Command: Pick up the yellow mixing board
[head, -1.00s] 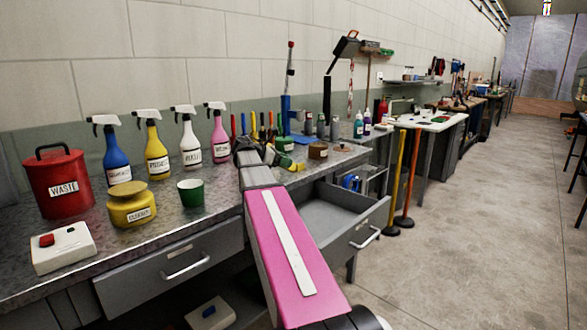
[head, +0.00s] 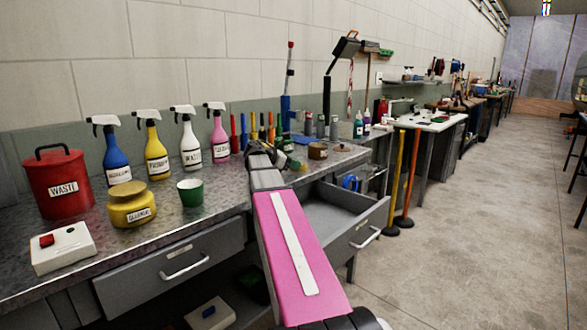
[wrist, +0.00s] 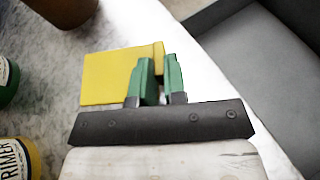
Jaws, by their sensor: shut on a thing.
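The yellow mixing board (wrist: 108,76) shows as a flat yellow piece over the grey bench top in the wrist view. Its right edge is between the two green fingers of my gripper (wrist: 157,80), which is shut on it. Most of the board sticks out to the left of the fingers. In the head view my gripper is at the far end of my pink arm, over the bench near its right end. I cannot tell how far the board is above the bench.
An open drawer (head: 335,209) sticks out below the bench's right end. A brown jar (head: 318,151) and small bottles stand close behind my gripper. Spray bottles (head: 156,153), a green cup (head: 190,193), a yellow pot (head: 131,208) and a red waste bin (head: 62,190) stand to the left.

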